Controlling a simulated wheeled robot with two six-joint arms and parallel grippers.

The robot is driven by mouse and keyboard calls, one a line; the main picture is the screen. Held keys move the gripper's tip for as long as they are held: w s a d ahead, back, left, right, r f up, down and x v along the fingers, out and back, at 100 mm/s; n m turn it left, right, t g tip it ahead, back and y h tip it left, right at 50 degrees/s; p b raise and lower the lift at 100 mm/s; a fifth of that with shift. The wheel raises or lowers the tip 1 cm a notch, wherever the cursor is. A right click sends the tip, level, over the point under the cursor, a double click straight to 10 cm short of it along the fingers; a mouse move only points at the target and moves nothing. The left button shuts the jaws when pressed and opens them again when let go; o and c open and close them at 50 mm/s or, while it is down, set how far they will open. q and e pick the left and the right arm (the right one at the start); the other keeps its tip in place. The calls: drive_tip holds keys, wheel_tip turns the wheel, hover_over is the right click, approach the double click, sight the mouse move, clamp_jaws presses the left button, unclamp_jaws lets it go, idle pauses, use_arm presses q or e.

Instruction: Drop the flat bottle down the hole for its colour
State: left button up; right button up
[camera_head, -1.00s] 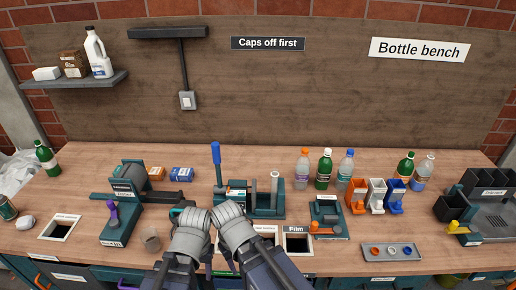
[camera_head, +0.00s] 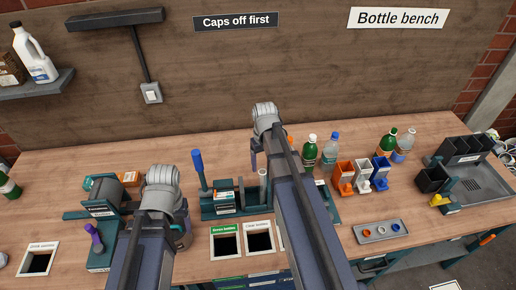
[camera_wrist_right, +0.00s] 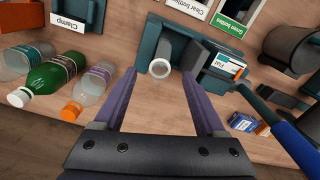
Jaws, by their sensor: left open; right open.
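A narrow pale piece with a round white top (camera_head: 263,184) stands upright in the teal press (camera_head: 225,208). It looks like the flat bottle, but its shape and colour are hard to tell. The right wrist view shows its white top (camera_wrist_right: 160,68) between my open purple right fingertips (camera_wrist_right: 159,80), apart from both. My right gripper (camera_head: 256,155) is above the press in the head view. My left gripper (camera_head: 183,222) is open at the lower left, mostly behind its own wrist. The green-bottles hole (camera_head: 226,242) and clear-bottles hole (camera_head: 259,238) lie in front of the press.
A blue-handled lever (camera_head: 198,168) rises at the press's left. Bottles (camera_head: 310,152) and coloured cap bins (camera_head: 362,175) stand to the right. A cap tray (camera_head: 382,232) lies in front of them. A drink-cartons hole (camera_head: 40,260) is at far left.

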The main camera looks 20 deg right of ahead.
sight(262, 174)
drive_tip(key=shift+w+f, duration=0.15)
drive_tip(key=shift+w, duration=0.4)
drive_tip(key=shift+s, duration=0.2)
drive_tip(key=shift+f+b, duration=0.25)
drive_tip(key=shift+b, duration=0.15)
wheel_tip(262, 174, down, 7)
drive_tip(key=b, duration=0.7)
drive_tip(key=shift+f, duration=0.15)
use_arm(q)
wheel_tip(262, 174, down, 8)
drive_tip(key=shift+w, duration=0.35)
use_arm(e)
clamp_jaws()
use_arm(q)
drive_tip(key=shift+a+r, duration=0.1)
drive_tip(key=shift+r, duration=0.05)
use_arm(e)
drive_tip(key=shift+r, duration=0.2)
